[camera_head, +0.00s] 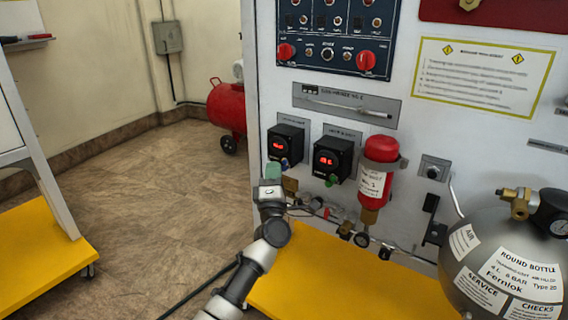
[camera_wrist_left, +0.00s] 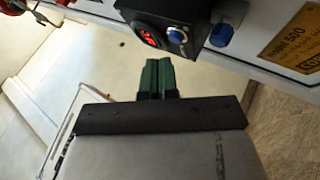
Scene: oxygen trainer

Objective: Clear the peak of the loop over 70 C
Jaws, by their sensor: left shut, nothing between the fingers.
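Two black controller boxes with red lit displays are fixed on the white panel in the head view: a left box (camera_head: 286,145) and a right box (camera_head: 332,160). The digits are too small and blurred to read. My left gripper (camera_head: 273,172) is shut and empty, its green fingertips just below and in front of the left box. In the left wrist view the shut green fingers (camera_wrist_left: 158,78) point towards a black controller box (camera_wrist_left: 155,14) with a red display (camera_wrist_left: 147,36) and a blue knob (camera_wrist_left: 177,36). The fingers appear apart from it. My right gripper is not in view.
A red bottle (camera_head: 378,165) hangs right of the boxes, above small piping. A grey round bottle (camera_head: 505,250) stands at the right. A yellow base (camera_head: 330,280) runs below the panel. A red tank (camera_head: 227,106) stands behind.

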